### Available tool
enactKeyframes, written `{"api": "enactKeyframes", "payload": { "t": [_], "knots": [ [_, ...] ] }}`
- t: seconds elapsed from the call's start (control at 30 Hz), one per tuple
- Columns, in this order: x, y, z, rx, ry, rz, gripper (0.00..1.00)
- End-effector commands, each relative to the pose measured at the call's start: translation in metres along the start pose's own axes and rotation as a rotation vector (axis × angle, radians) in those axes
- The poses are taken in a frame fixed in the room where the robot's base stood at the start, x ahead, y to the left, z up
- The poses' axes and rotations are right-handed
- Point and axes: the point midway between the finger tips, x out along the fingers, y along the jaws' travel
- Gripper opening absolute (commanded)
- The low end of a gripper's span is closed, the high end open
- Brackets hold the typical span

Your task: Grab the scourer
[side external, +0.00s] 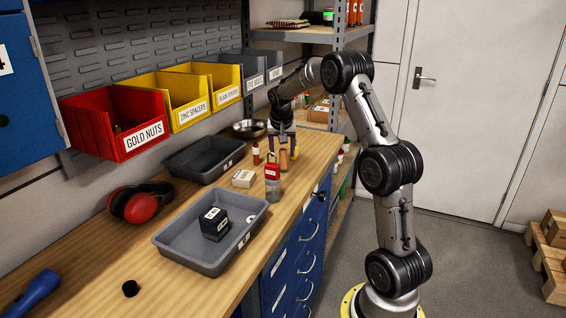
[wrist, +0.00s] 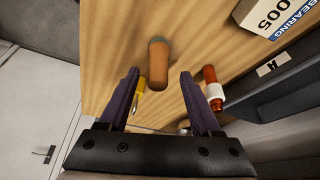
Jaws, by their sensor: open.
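I cannot clearly pick out a scourer in either view. My gripper (side external: 282,146) is open and points down over the far part of the wooden bench. It also shows in the wrist view (wrist: 159,73). An orange-brown cylinder with a grey end (wrist: 158,63) stands between and beyond the spread fingertips; it also shows below my gripper in the side view (side external: 283,160). No grip on it shows. A yellow item (wrist: 139,98) is partly hidden by the left finger. A small orange-red bottle with a white label (wrist: 214,90) is beside the right finger.
A red item (side external: 272,172), a grey cylinder (side external: 275,189) and a small labelled box (side external: 243,178) stand close by. A dark tray (side external: 190,173) and a grey tray (side external: 178,247) holding a black box (side external: 214,224) lie nearer. Red earmuffs (side external: 139,205) and wall bins (side external: 118,125) line the left.

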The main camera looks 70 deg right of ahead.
Motion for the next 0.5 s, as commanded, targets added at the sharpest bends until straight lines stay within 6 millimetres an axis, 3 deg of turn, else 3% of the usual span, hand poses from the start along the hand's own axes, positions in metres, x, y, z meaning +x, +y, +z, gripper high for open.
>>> {"api": "enactKeyframes", "payload": {
  "t": [0.5],
  "knots": [
    [0.052, 0.003, 0.000, 0.000, 0.000, 0.000, 0.65]
  ]
}}
